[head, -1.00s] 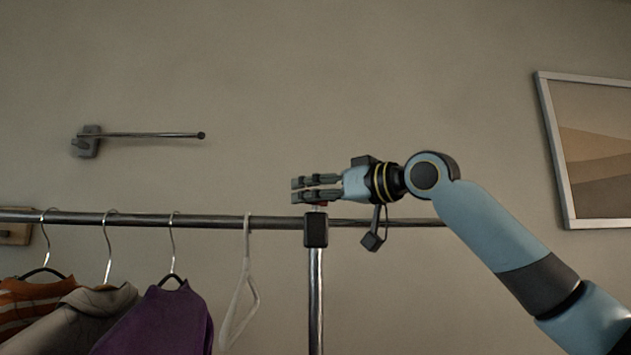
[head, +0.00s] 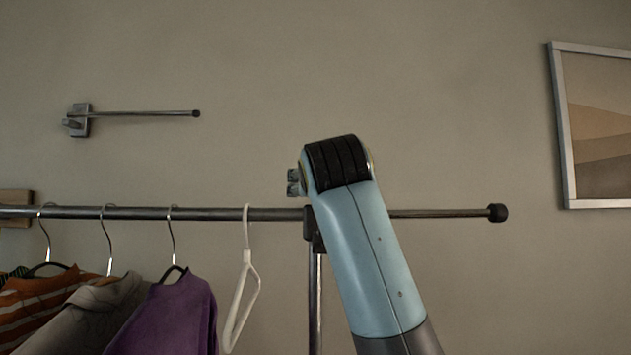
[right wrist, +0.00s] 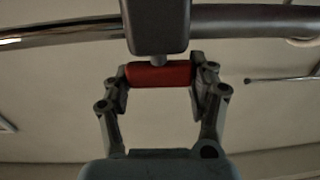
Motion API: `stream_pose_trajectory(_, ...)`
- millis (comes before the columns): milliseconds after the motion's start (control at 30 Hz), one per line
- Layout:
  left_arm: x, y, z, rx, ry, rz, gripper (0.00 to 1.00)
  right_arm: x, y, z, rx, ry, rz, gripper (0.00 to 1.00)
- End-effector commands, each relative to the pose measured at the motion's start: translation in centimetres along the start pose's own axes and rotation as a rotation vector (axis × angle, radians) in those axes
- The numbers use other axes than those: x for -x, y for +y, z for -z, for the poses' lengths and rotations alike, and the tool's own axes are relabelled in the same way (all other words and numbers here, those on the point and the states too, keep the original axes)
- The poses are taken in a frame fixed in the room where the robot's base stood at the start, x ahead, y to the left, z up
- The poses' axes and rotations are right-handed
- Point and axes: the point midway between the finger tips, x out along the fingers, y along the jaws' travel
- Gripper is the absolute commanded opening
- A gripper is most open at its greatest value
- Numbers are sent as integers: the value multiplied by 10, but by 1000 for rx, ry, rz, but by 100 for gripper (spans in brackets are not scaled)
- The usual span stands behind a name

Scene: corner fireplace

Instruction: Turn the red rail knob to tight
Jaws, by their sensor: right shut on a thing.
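The red rail knob (right wrist: 158,74) is a short red bar on a thin stem at the black rail joint block (right wrist: 157,22) in the right wrist view. My right gripper (right wrist: 160,80) is shut on the knob, with one finger at each end of the bar. In the head view my right forearm hides the knob and most of the gripper; only a bit of the gripper (head: 293,182) shows left of the arm. The joint block (head: 309,226) is partly covered there, on top of the upright post. My left gripper is not in view.
The clothes rail (head: 420,214) runs across and ends in a black cap (head: 497,213). A white hanger (head: 240,296) hangs left of the post, beside a purple garment (head: 172,318) and others. A wall arm (head: 145,113) and a picture (head: 595,130) are behind.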

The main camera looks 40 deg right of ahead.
Motion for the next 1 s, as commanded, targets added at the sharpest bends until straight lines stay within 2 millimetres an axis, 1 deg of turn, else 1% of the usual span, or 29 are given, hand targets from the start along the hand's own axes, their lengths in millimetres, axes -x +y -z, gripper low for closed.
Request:
stream_pose_trajectory(200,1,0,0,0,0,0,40,0,0,-1,2,0,-50,26)
stream_pose_trajectory(667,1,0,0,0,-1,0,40,-1,0,0,4,1,-62,26)
stream_pose_trajectory(700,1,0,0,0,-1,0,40,-1,0,0,4,1,-62,62)
stream_pose_trajectory(867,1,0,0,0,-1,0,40,-1,0,0,3,2,-61,83)
stream_pose_trajectory(1000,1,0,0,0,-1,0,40,0,0,0,3,2,-61,83)
